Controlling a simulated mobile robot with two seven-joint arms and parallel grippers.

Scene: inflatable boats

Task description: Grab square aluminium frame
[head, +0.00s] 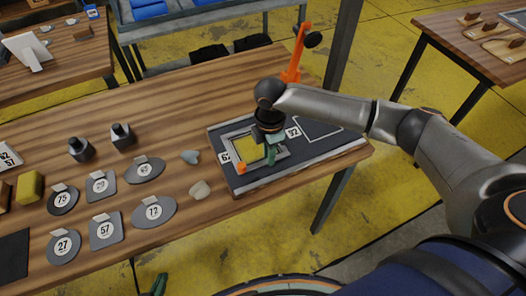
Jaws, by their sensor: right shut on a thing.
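The square aluminium frame (238,133) lies on a dark board (318,151) at the right end of the wooden table, around a yellow square (246,148). My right gripper (271,155) reaches down from the right, with green fingers shut on the right part of the frame. The fingers and wrist hide part of that side. I cannot tell whether the frame is lifted off the board. Only a green tip of my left gripper (158,285) shows at the bottom edge, below the table; its opening is unclear.
Several numbered grey plates (145,170) lie on the table left of the board, with two dark bottle-like items (122,135) behind them. A small orange block (241,168) sits by the frame. An orange upright tool (297,55) stands behind the board. The table's back middle is clear.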

